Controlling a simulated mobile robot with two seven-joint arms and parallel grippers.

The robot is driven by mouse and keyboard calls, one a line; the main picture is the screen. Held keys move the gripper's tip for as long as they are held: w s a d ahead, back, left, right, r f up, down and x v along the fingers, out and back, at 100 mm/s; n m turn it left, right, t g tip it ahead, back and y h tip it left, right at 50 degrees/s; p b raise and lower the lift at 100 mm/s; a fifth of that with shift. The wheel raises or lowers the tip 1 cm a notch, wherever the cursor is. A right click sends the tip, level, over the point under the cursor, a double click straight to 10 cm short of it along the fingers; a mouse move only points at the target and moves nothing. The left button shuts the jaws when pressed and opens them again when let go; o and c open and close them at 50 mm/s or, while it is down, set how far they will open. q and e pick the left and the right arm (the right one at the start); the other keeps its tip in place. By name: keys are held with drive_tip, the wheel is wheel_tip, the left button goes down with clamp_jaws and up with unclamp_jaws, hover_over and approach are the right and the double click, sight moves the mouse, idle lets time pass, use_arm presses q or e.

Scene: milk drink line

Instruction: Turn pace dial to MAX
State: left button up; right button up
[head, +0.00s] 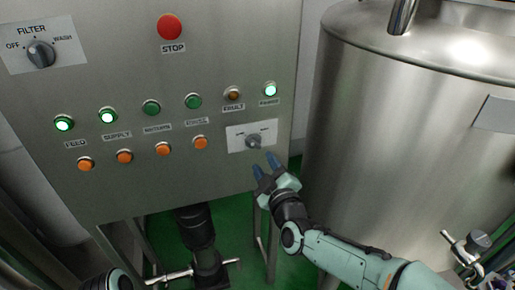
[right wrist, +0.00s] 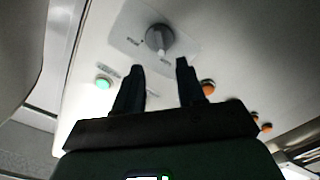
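The pace dial (head: 254,142) is a grey knob on a white plate (head: 236,141) at the lower right of the steel control panel. The plate's markings are too small to read. My right gripper (head: 264,163) is open and empty, just below and to the right of the dial, apart from it. In the right wrist view the dial (right wrist: 159,38) lies ahead of and between the two spread fingertips (right wrist: 159,65), with a pale mark on the knob.
Orange buttons (head: 200,142) and lit green lamps (head: 107,116) sit left of and above the dial. A red STOP button (head: 170,27) and a filter dial (head: 41,53) are higher up. A large steel tank (head: 390,120) stands close on the right.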

sight(254, 145)
drive_tip(key=p+x, duration=0.1)
drive_tip(key=x, duration=0.6)
drive_tip(key=shift+w+f, duration=0.1)
drive_tip(key=shift+w, duration=0.15)
clamp_jaws()
